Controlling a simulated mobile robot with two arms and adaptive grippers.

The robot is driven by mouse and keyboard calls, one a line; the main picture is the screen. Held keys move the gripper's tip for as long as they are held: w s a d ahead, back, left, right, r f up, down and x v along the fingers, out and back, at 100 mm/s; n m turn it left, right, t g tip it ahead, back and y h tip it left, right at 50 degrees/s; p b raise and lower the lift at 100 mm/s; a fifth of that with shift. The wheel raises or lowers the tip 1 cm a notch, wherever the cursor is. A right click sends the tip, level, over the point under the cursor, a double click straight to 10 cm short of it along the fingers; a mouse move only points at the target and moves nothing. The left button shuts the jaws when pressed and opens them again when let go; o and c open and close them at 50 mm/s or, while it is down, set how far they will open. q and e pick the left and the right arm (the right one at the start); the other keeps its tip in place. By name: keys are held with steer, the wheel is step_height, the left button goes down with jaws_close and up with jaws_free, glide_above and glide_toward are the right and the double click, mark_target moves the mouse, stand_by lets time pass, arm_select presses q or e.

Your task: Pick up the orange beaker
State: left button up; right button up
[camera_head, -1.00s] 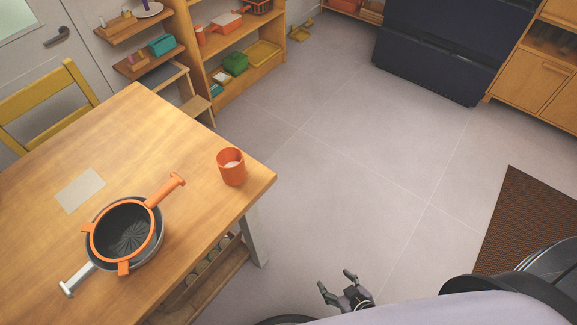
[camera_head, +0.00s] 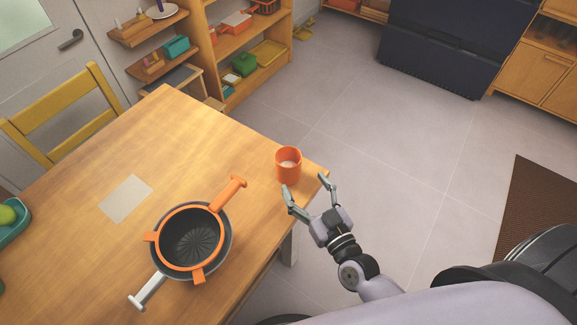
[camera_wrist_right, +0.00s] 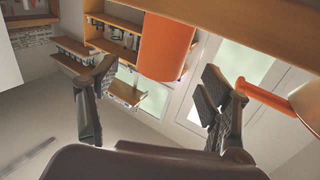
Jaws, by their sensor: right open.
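The orange beaker (camera_head: 288,165) stands upright on the wooden table (camera_head: 120,240), near its right corner, with something pale inside. My right gripper (camera_head: 307,193) is open in the head view, just on the near side of the beaker, its fingertips pointing toward it. In the right wrist view the beaker (camera_wrist_right: 166,45) appears ahead of and between the two spread fingers (camera_wrist_right: 158,85), and nothing is held. I cannot tell whether a fingertip touches it. My left gripper is not in view.
An orange-rimmed strainer (camera_head: 192,236) sits in a dark pan with a pale handle, left of the beaker; its orange handle points toward the beaker. A flat card (camera_head: 125,199) and a teal tray (camera_head: 12,222) lie farther left. A yellow chair (camera_head: 62,115) stands behind the table.

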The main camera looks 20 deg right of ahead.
mark_target(294, 172)
steer(key=w, duration=0.2)
steer(key=w+a, duration=0.1)
steer(key=w, duration=0.2)
steer(key=w+a+p, duration=0.1)
steer(key=w, duration=0.2)
steer(key=shift+w, duration=0.1)
steer(key=shift+d, duration=0.1)
steer(key=shift+c, duration=0.3)
steer(key=shift+r, duration=0.1)
steer(key=c, duration=1.3)
